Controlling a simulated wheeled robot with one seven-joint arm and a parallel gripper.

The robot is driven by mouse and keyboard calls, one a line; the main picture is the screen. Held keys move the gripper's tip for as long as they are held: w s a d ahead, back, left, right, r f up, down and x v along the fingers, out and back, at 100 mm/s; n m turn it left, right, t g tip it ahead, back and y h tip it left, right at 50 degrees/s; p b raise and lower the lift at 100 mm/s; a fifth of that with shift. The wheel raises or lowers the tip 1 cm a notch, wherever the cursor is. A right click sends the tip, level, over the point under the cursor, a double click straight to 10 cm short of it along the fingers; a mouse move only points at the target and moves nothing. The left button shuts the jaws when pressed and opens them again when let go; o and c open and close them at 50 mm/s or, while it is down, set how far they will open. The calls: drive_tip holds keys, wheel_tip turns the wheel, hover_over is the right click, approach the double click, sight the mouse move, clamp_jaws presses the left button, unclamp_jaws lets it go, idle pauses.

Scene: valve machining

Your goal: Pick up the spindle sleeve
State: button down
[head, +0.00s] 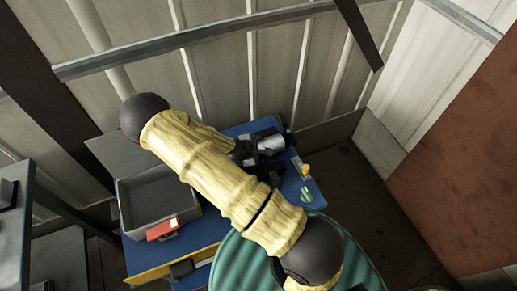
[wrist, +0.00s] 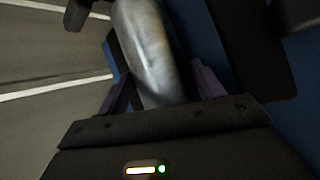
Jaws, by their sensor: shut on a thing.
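The spindle sleeve (wrist: 150,50) is a shiny silver cylinder. It fills the upper middle of the wrist view and sits between the two fingers of my gripper (wrist: 158,92). The gripper is shut on it. In the head view the sleeve (head: 271,142) shows as a small silver piece above the blue table (head: 313,182), just right of my gripper (head: 256,146). Whether the sleeve touches the table cannot be told. My yellow-covered arm hides part of the table.
A grey bin (head: 130,205) with a red item (head: 163,229) at its front stands on the table's left. Small yellow and green items (head: 306,182) lie at the right. A corrugated wall (head: 225,85) is behind.

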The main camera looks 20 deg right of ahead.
wheel_tip(320, 180, up, 10)
drive_tip(key=shift+b, duration=0.35)
idle(0.7)
